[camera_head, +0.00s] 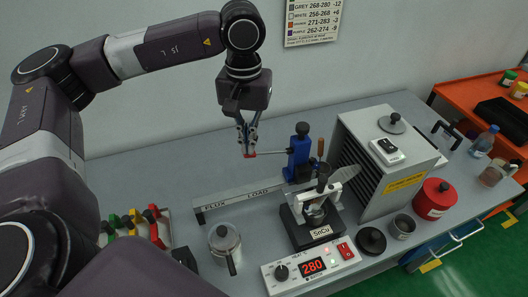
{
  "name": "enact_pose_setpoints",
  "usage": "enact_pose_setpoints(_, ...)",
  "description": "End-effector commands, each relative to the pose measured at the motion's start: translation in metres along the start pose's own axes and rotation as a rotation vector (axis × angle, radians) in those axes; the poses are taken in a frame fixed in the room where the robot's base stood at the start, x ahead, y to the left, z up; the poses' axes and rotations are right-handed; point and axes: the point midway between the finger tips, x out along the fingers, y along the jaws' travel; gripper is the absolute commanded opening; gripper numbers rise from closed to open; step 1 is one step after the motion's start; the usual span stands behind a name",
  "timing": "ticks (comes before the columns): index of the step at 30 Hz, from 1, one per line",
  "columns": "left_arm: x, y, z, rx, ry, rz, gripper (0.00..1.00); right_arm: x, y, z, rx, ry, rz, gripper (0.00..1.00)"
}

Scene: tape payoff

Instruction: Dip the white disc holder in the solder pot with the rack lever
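My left gripper (248,150) is at the end of the rack lever (272,153), its fingers closed around the lever's red tip. The lever runs right to a blue rack post (300,155). The solder pot (311,221) is a dark block labelled SnCu, in front of the post. A white holder-like piece (341,177) with a dark upright part sits over the pot. I cannot tell how deep it reaches, and the disc itself is not clear. My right gripper is not in view.
The heater box (312,268) shows 280. A flux pot (224,243) and a rack with coloured handles (150,234) stand left. A finned grey unit (388,160), red canister (434,199) and dark lid (372,240) stand right. A temperature chart (313,20) hangs behind.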

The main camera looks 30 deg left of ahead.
Motion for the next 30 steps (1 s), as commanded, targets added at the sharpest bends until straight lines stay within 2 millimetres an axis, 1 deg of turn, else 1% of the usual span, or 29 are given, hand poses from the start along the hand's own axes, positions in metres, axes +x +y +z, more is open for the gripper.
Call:
enact_pose_setpoints(1,0.005,0.000,0.000,0.000,0.000,0.000,0.00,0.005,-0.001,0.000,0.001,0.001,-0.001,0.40)
enact_pose_setpoints(30,0.054,0.000,0.000,0.001,-0.001,-0.001,0.00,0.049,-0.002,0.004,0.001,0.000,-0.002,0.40)
